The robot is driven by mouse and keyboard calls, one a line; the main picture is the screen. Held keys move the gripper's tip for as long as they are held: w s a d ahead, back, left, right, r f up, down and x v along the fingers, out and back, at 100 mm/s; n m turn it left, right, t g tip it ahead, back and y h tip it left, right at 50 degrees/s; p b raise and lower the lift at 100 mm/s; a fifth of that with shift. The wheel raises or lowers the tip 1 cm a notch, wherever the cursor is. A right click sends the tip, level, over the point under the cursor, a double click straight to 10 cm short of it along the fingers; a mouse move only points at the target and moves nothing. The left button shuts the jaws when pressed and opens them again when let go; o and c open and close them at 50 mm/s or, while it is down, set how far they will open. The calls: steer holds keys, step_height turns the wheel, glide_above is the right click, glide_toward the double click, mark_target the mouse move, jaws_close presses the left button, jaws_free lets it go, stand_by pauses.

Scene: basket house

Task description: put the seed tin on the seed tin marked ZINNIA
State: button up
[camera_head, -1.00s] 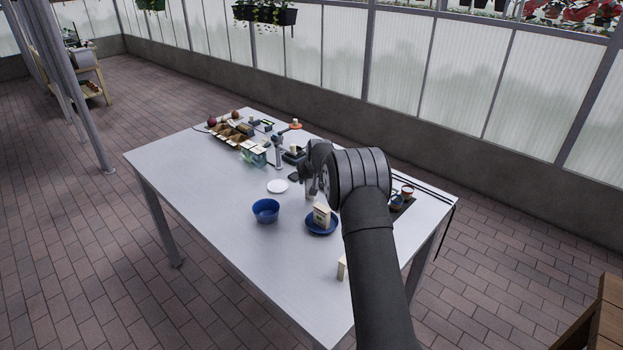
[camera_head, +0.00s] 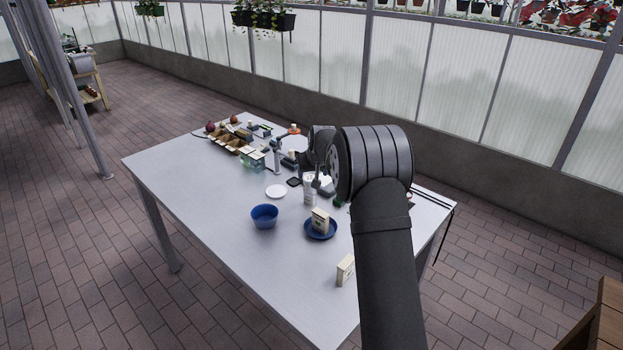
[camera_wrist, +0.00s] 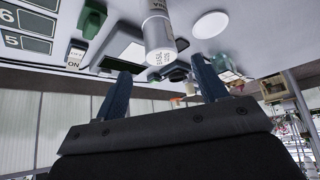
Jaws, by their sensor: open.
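A white cylindrical tin (camera_head: 309,190) stands on the table beside my gripper. It also shows in the wrist view (camera_wrist: 158,32), with dark printing that I cannot read surely. My gripper (camera_wrist: 160,67) is open, and its two blue fingers point toward the tin's side with nothing held between them. In the head view its fingers are mostly hidden by the wrist.
A blue bowl (camera_head: 264,216) and a white plate (camera_head: 275,191) are left of the tin. A tray of packets (camera_head: 229,137) and several small items crowd the table's far end. The front left of the table (camera_head: 220,220) is clear. A green object (camera_wrist: 91,19) shows beside the tin.

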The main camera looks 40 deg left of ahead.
mark_target(311, 180)
steer(key=shift+v, duration=1.45)
steer(key=x, duration=1.2)
steer(key=shift+f, duration=0.3)
steer(key=shift+r, duration=0.2)
steer(key=shift+s, duration=0.1)
